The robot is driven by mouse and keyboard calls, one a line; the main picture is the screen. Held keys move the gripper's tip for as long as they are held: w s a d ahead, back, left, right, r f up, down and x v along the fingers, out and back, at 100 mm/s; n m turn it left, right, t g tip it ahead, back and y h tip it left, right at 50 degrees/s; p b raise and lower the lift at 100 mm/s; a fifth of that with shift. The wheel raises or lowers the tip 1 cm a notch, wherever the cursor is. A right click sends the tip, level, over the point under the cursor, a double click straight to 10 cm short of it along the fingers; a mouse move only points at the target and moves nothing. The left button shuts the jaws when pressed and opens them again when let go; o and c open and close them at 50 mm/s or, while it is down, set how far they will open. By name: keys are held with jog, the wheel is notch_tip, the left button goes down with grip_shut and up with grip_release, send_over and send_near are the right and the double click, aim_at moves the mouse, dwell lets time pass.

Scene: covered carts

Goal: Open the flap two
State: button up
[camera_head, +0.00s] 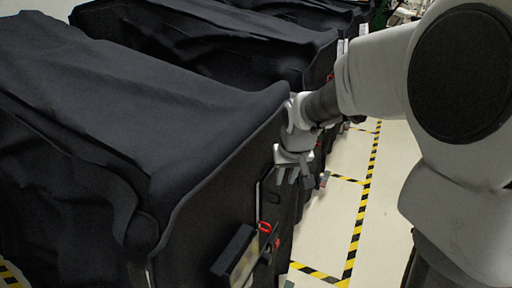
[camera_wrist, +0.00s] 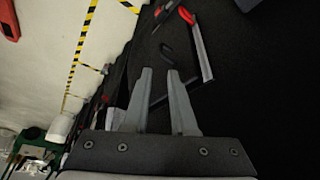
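The nearest cart wears a black cloth cover (camera_head: 150,90) that hangs over its top and sides. Its dark end face (camera_head: 235,185) faces the aisle. I cannot tell which part is flap two. My gripper (camera_head: 286,176) is beside the upper far part of this end face, pointing down. In the wrist view my gripper (camera_wrist: 160,72) has its two fingers apart with nothing between them. I cannot tell whether the fingers touch the cover.
A dark box-like holder (camera_head: 234,257) and a red clip (camera_head: 265,227) stick out from the near end face. More covered carts (camera_head: 205,40) stand behind. The pale aisle floor (camera_head: 325,225), marked with yellow-black tape (camera_head: 363,205), is clear on the right.

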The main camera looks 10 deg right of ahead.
aim_at(280, 195)
jog(key=b+x, duration=0.1)
jog(key=x, duration=1)
jog(key=shift+w+f, duration=0.15)
jog(key=shift+f, duration=0.05)
grip_shut()
dwell(1.0)
